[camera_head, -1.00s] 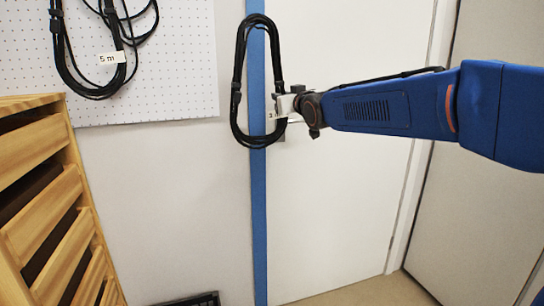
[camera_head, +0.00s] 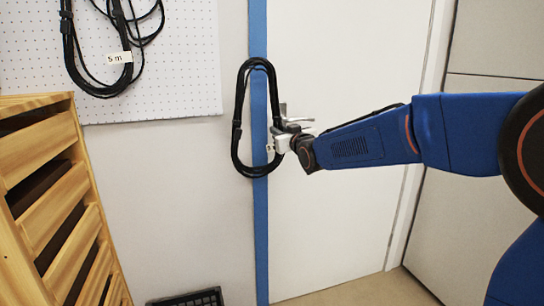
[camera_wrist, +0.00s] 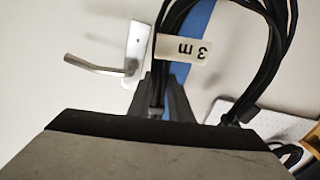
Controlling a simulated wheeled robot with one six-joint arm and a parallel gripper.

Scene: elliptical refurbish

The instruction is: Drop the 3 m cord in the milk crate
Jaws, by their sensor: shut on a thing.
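My gripper (camera_head: 281,142) is shut on the 3 m cord (camera_head: 240,112), a black coiled loop that hangs upright in the air in front of the blue strip and white door. In the wrist view the cord (camera_wrist: 262,20) rises from between the fingers (camera_wrist: 163,100), and its white tag reads "3 m" upside down. A black crate (camera_head: 190,299), likely the milk crate, shows only its top part at the bottom edge of the head view, below and left of the held cord.
Another black cord (camera_head: 70,55) tagged "5 m" hangs on the white pegboard (camera_head: 190,70) at upper left. A slatted wooden unit (camera_head: 60,215) stands at the left. A metal door handle (camera_wrist: 100,66) is close to my gripper in the wrist view.

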